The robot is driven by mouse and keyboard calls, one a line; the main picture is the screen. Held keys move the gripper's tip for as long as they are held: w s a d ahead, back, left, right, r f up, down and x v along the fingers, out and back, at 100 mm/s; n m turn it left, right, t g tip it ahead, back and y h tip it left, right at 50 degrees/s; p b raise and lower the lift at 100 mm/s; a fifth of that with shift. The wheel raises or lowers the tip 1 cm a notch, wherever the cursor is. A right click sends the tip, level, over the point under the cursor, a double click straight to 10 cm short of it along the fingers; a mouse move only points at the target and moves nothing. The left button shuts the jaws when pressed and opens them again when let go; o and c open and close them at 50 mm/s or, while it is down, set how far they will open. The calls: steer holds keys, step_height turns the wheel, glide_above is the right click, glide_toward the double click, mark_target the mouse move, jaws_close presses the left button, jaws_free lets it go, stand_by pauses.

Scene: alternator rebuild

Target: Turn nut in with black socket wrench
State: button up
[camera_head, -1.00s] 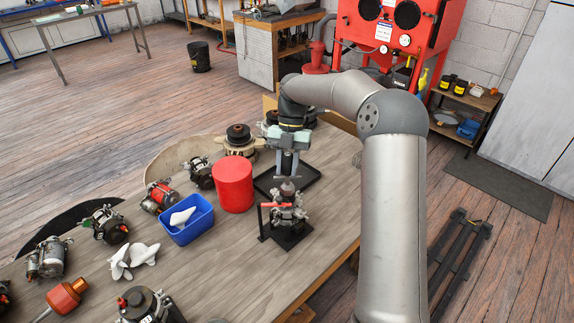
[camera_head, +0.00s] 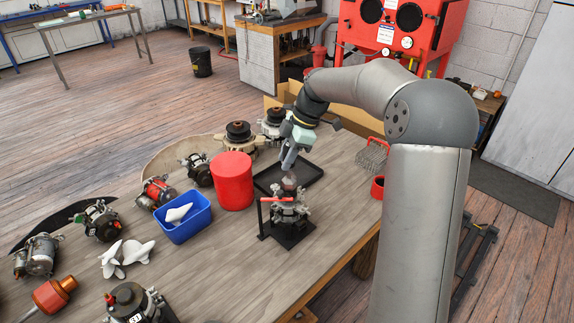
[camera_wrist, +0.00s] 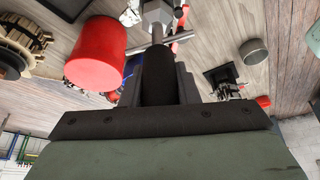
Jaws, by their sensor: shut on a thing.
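An alternator (camera_head: 287,210) stands on a black stand (camera_head: 290,236) with a red bar (camera_head: 276,199) near the table's right side. My gripper (camera_head: 289,165) is tilted, with its fingers directly above the top of the alternator. In the wrist view, my gripper (camera_wrist: 158,85) is shut on a black tool handle (camera_wrist: 157,72), which looks like the socket wrench. A metal shaft (camera_wrist: 157,32) runs from the handle toward metal parts at the top edge. The nut cannot be made out, and I cannot tell whether the socket is seated on it.
A red canister (camera_head: 232,182) and a blue bin (camera_head: 183,219) stand left of the alternator. A black tray (camera_head: 310,183) lies behind it. Several alternators line the left side. A wire basket (camera_head: 372,155) is at the right.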

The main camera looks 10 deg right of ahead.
steer(key=shift+w+m+t, duration=0.1)
steer(key=shift+m+t, duration=0.2)
steer(key=shift+m, duration=0.6)
steer(key=shift+f+m+t+b, duration=0.3)
steer(key=shift+m+b, duration=0.4)
steer(key=shift+b, duration=0.15)
steer(key=shift+m+t+b, duration=0.3)
steer(key=shift+m+b, duration=0.35)
steer(key=shift+m, duration=0.15)
steer(key=m+t+h+b, duration=0.1)
steer(key=m, duration=0.2)
steer(key=shift+w+r, duration=0.1)
steer(key=shift+r, duration=0.05)
steer(key=shift+r+m, duration=0.15)
steer(key=shift+m, duration=0.45)
